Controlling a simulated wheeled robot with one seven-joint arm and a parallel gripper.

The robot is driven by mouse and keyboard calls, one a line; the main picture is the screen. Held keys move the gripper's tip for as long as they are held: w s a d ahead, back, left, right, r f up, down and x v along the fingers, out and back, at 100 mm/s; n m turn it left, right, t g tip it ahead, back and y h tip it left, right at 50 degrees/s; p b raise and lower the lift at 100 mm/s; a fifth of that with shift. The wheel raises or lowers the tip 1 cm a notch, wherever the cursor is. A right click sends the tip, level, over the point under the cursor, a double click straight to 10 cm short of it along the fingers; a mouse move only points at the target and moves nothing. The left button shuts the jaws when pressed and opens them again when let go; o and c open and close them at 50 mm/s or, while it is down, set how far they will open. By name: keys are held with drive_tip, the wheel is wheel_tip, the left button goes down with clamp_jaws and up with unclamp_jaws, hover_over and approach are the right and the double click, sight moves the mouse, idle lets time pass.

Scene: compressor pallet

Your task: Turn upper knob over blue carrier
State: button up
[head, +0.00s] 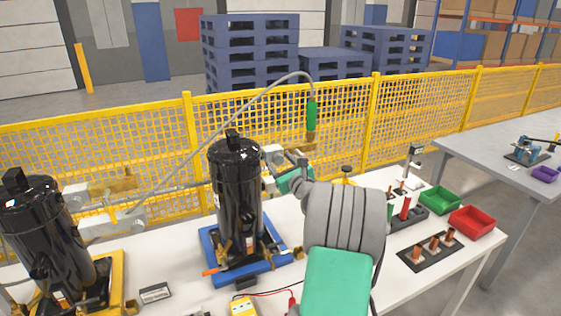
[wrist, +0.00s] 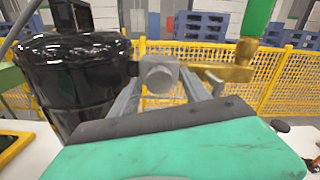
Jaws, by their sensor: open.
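A black compressor (head: 236,190) stands upright on the blue carrier (head: 264,268); it also fills the left of the wrist view (wrist: 80,75). My gripper (head: 273,168) reaches in from the right beside the compressor's upper part. In the wrist view, its two grey fingers (wrist: 160,88) are apart, one on each side of the knob. I cannot tell whether either finger touches it. In the head view the gripper and arm partly hide the knob.
A second black compressor (head: 50,240) stands on a yellow carrier (head: 113,285) at left. A grey hose with a green grip (head: 311,115) arches above the gripper. Green (head: 440,200) and red (head: 472,221) bins stand at right. A yellow mesh fence (head: 420,115) runs behind.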

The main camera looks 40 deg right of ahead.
clamp_jaws()
idle(0.6)
